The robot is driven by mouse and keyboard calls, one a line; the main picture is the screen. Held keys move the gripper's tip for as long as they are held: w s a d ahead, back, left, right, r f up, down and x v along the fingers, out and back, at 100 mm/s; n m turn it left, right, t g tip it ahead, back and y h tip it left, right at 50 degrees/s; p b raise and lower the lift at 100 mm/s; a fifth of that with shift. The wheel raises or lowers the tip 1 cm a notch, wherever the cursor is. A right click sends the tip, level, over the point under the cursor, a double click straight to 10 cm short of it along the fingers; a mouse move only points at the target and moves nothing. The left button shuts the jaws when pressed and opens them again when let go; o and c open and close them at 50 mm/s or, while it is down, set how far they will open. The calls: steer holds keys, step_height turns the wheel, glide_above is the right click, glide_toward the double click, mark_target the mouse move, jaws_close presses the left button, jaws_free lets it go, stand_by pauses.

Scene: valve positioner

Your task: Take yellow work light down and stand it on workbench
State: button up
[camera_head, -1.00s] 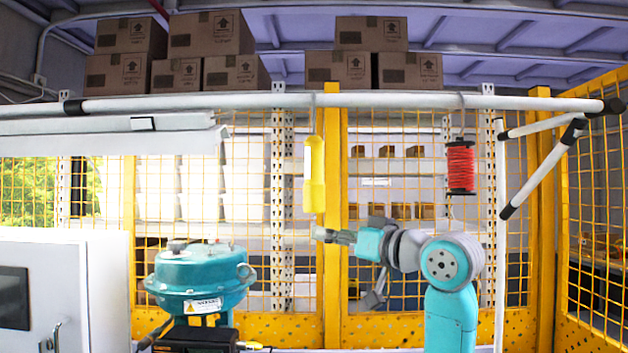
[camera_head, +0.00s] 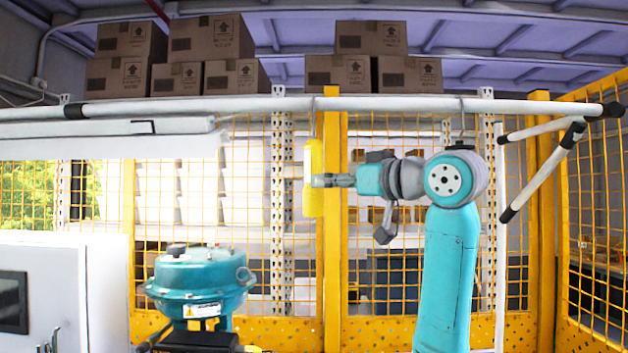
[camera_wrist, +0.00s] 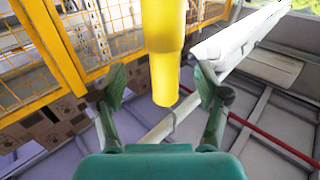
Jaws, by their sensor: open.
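The yellow work light (camera_head: 311,203) hangs upright from the white overhead rail in the head view. In the wrist view the yellow work light (camera_wrist: 165,45) runs down from the top edge, its narrower end between the two finger pads. My gripper (camera_head: 318,181) is level with the light's middle in the head view, its tips overlapping the light. In the wrist view my gripper (camera_wrist: 164,88) is open, with a gap between each finger and the light. The workbench surface cannot be made out clearly.
A white rail (camera_head: 400,104) crosses above my arm. A teal valve actuator (camera_head: 202,279) stands lower left beside a pale cabinet (camera_head: 80,270). A yellow mesh fence (camera_head: 420,290) stands behind. Cardboard boxes (camera_head: 212,38) sit up high.

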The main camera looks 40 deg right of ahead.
steer(key=shift+w+a+f, duration=0.15)
steer(key=shift+w, duration=1.2)
steer(key=shift+w+a+f, duration=0.15)
steer(key=shift+w, duration=1.2)
steer(key=shift+c, duration=0.2)
jaws_close()
